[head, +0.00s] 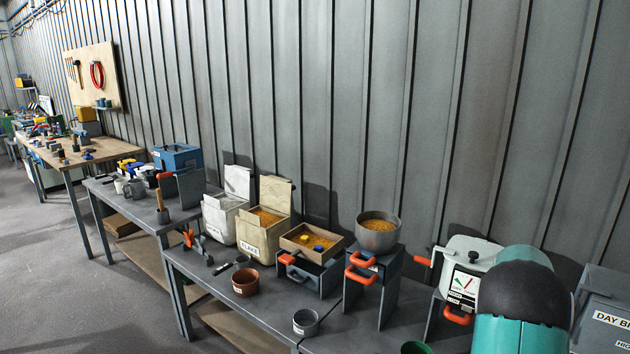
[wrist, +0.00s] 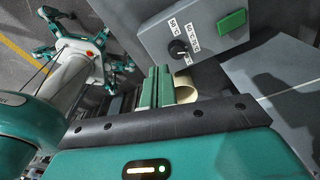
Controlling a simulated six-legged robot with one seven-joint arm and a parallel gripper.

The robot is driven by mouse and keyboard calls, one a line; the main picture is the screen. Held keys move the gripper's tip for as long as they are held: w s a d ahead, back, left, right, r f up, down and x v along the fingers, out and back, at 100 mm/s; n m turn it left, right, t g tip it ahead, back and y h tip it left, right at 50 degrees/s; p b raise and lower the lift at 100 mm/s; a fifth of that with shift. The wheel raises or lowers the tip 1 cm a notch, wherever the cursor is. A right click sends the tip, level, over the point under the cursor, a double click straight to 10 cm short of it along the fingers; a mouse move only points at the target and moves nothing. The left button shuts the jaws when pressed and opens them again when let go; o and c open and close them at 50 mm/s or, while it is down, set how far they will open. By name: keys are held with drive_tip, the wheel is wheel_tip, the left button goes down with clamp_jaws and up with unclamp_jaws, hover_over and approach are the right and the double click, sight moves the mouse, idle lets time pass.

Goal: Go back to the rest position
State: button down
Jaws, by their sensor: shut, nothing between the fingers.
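My gripper (wrist: 158,86) shows in the wrist view, with its two green fingers side by side and closed, nothing held between them. A cream curved object (wrist: 186,88) shows just beside the fingers; I cannot tell whether they touch it. A grey control box (wrist: 195,35) with a black knob, small labels and a green button is close beyond the fingers. In the head view my teal and black arm covers the lower right, and the fingers are not seen there. My own body and legs show at the upper left of the wrist view.
In the head view a grey bench (head: 355,338) holds a metal bowl of grain (head: 378,236), a wooden tray (head: 300,240), two open bags and a brown pot (head: 245,282). A white dial device (head: 465,268) and a grey labelled bin (head: 603,310) flank my arm. Floor at left is clear.

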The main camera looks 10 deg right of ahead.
drive_tip(key=a+r+n+t, duration=0.2)
drive_tip(key=a+r+n, duration=0.6)
drive_tip(key=a, duration=0.4)
drive_tip(key=a+r+n+t, duration=0.1)
drive_tip(key=a+r+n, duration=0.5)
drive_tip(key=a+r, duration=0.55)
drive_tip(key=s+a+r+n+t, duration=0.1)
drive_tip(key=s+a+n+t, duration=0.2)
drive_tip(key=s+a+n, duration=1.3)
drive_tip(key=a, duration=0.4)
drive_tip(key=shift+s+a+r+n, duration=0.2)
drive_tip(key=shift+s+a+n, duration=0.05)
drive_tip(key=shift+n, duration=0.15)
